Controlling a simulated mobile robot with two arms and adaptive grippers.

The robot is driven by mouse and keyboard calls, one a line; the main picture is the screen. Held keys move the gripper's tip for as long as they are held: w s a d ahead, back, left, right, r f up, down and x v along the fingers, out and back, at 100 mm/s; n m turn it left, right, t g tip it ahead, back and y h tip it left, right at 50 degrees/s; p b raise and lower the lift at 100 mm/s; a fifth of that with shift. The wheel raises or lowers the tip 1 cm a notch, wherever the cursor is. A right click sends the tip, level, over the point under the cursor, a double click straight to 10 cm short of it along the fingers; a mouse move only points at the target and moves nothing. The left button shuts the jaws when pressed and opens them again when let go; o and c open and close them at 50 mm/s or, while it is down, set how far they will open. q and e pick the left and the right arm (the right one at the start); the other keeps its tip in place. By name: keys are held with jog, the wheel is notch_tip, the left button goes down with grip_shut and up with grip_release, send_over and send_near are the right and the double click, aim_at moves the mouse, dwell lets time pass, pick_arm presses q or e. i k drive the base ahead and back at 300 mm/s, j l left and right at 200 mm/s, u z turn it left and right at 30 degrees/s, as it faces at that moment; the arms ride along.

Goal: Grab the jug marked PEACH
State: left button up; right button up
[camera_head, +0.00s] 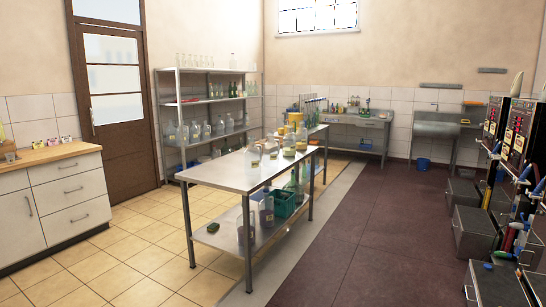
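Several clear jugs, some with yellow tops (289,142), stand at the far end of the steel table (232,171) in the middle of the room. Their labels are too small to read, so I cannot tell which jug is marked PEACH. More jugs (246,226) stand on the table's lower shelf, beside a green crate (284,204). Other jugs (195,132) stand on the steel rack against the back wall; their labels are also unreadable. Neither of my grippers is in view.
A white drawer cabinet (70,190) with a wooden top stands at left. Pump machines with dark boxes (490,230) line the right side. A sink bench (355,130) is at the back. The dark floor strip (370,220) between table and machines is clear.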

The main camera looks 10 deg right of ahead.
aim_at(271, 148)
jog(key=i+z, duration=0.25)
jog(key=i, duration=2.2)
jog(key=i+u, duration=0.1)
jog(key=u, duration=0.5)
jog(key=i+l+u, duration=0.3)
jog(key=l, duration=0.35)
jog(key=i+l+u, duration=0.1)
jog(key=i+l, duration=0.15)
jog(key=l, duration=0.15)
jog(key=i+l+u, duration=0.15)
jog(key=l, duration=0.2)
jog(key=i+l+u, duration=0.15)
jog(key=l, duration=0.25)
